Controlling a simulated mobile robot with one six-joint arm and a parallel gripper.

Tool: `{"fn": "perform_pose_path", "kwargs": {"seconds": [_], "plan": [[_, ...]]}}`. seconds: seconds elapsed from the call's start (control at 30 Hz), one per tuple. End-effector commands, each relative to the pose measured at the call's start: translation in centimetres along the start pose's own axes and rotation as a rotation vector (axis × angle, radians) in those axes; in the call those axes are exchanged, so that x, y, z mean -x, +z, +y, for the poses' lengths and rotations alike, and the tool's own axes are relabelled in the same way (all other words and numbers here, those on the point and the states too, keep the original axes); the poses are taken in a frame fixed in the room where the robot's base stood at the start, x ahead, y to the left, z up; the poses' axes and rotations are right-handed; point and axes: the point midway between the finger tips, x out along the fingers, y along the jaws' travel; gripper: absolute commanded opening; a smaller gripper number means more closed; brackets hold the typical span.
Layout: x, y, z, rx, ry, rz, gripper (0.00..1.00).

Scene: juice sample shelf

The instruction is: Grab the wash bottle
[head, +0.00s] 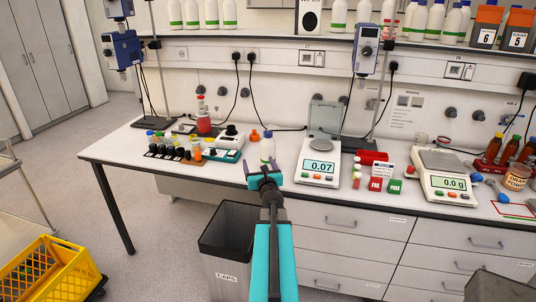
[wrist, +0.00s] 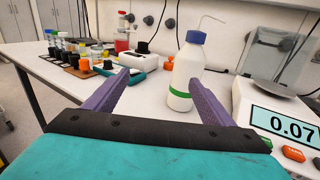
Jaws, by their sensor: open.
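The wash bottle (wrist: 182,76) is white with a blue cap, a thin bent spout and a green band. It stands upright on the bench. In the head view the wash bottle (head: 267,150) is just beyond my gripper (head: 265,173), left of the scale reading 0.07. My gripper (wrist: 162,80) is open and empty, with purple fingers pointing toward the bottle. In the wrist view the bottle is right of centre, and the right finger overlaps its right edge. Whether they touch cannot be told.
The 0.07 scale (head: 318,171) stands close on the bottle's right. A teal-and-white device (head: 228,142), an orange item (head: 254,135) and several small vials are left of it. A bin (head: 228,240) stands below the bench front.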

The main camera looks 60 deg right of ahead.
Motion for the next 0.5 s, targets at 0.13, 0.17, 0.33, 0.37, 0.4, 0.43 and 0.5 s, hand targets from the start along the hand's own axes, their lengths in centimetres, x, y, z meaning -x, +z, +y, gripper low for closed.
{"fn": "perform_pose_path", "kwargs": {"seconds": [0.13,0.17,0.33,0.37,0.4,0.43,0.5], "plan": [[0.6,1.8,-4.2,0.008,-0.051,-0.020,0.77],[0.7,2.0,-4.8,0.009,-0.058,-0.022,0.77],[1.0,2.5,-6.1,0.010,-0.075,-0.028,0.77],[1.0,2.5,-6.2,0.010,-0.075,-0.028,0.77],[1.0,2.5,-6.2,0.010,-0.075,-0.028,0.77],[1.0,2.5,-6.1,0.010,-0.075,-0.028,0.77],[1.0,2.5,-6.1,0.010,-0.075,-0.028,0.77]]}}
